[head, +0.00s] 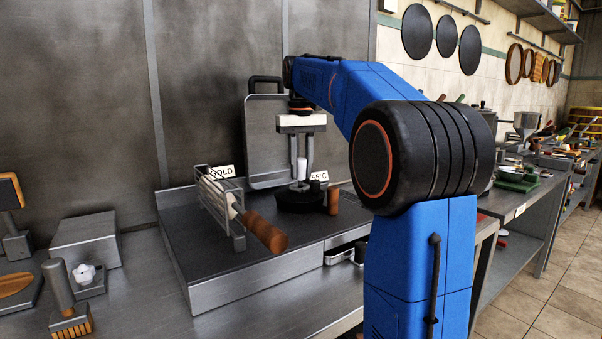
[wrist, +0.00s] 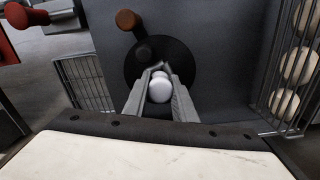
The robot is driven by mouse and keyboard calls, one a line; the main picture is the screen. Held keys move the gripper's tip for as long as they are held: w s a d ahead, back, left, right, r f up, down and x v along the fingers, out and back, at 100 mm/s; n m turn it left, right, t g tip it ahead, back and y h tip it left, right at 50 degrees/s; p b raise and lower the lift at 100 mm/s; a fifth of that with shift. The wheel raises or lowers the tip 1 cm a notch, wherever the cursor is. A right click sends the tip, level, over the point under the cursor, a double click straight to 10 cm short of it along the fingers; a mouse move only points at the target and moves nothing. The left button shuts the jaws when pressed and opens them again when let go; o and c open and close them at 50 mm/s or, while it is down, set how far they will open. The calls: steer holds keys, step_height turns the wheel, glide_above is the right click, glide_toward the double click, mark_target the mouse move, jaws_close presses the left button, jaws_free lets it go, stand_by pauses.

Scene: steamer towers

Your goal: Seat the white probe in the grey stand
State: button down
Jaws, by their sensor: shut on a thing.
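My gripper (head: 300,184) points straight down over the worktop platform, its fingers shut on the white probe (head: 302,168). In the wrist view the probe (wrist: 160,89) shows as a rounded white end between the fingers, with a second white rounded part just beyond it. A round black base (head: 298,198) is directly below; I cannot tell whether the probe touches it. A small grey block-like stand (head: 92,288) with a white lobed piece on it is at the lower left of the head view. I cannot tell for sure that this is the task's grey stand.
A wire rack (head: 216,196) with a wooden handle is left of my gripper. A brown peg (head: 333,201) stands close on the right. A metal tray (head: 262,135) leans behind. In the wrist view a wire basket of white balls (wrist: 298,65) is at right.

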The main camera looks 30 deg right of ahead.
steer(key=shift+r, duration=0.95)
steer(key=shift+r, duration=2.5)
steer(key=shift+d, duration=0.1)
